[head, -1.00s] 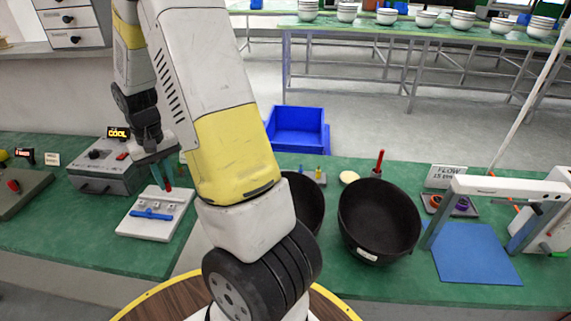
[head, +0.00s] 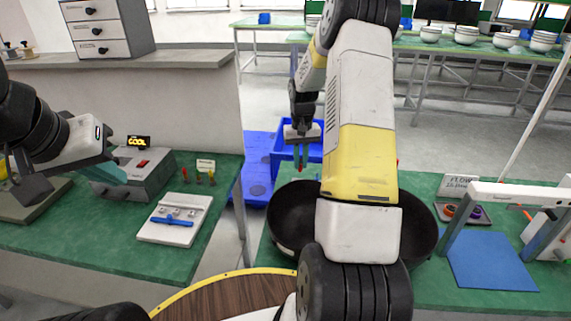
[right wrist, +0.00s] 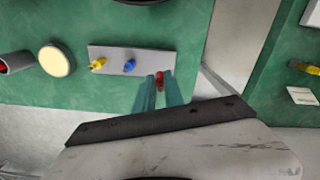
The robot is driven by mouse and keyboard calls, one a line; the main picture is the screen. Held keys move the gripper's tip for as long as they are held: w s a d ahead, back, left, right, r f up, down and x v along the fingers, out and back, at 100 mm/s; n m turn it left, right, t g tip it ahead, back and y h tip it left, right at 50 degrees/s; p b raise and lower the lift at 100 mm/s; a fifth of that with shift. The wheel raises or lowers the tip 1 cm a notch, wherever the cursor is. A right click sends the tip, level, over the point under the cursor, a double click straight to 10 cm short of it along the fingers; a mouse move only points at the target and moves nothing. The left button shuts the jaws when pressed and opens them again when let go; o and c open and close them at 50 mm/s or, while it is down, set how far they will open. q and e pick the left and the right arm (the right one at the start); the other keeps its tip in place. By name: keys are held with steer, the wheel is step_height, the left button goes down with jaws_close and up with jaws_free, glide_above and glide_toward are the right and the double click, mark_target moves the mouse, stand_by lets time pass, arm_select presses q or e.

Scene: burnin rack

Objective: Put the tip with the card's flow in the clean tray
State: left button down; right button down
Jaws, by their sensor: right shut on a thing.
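My right gripper (head: 301,168) is shut on a small red tip; the red tip (right wrist: 159,80) shows between the teal fingers in the right wrist view. The gripper is in front of the blue crate in the head view. In the right wrist view it is beside a grey tray (right wrist: 105,50) holding a yellow tip (right wrist: 98,63) and a blue tip (right wrist: 130,66). My left gripper (head: 112,174) is at the left by the grey controller; its finger gap is unclear. The flow card (head: 458,186) stands at the right; its small print is unreadable.
Dark pans (head: 290,222) stand partly behind my right arm. A white fixture (head: 175,222) with a blue bar, a grey controller (head: 150,178) and several coloured tips (head: 198,178) are on the left bench. A blue crate (head: 288,132) stands behind. A blue mat (head: 490,262) lies at right.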

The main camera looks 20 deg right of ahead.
mark_target(300, 171)
steer(key=shift+f, duration=2.6)
steer(key=c, duration=1.4)
jaws_free()
steer(key=shift+f, duration=0.1)
steer(key=shift+c, duration=0.2)
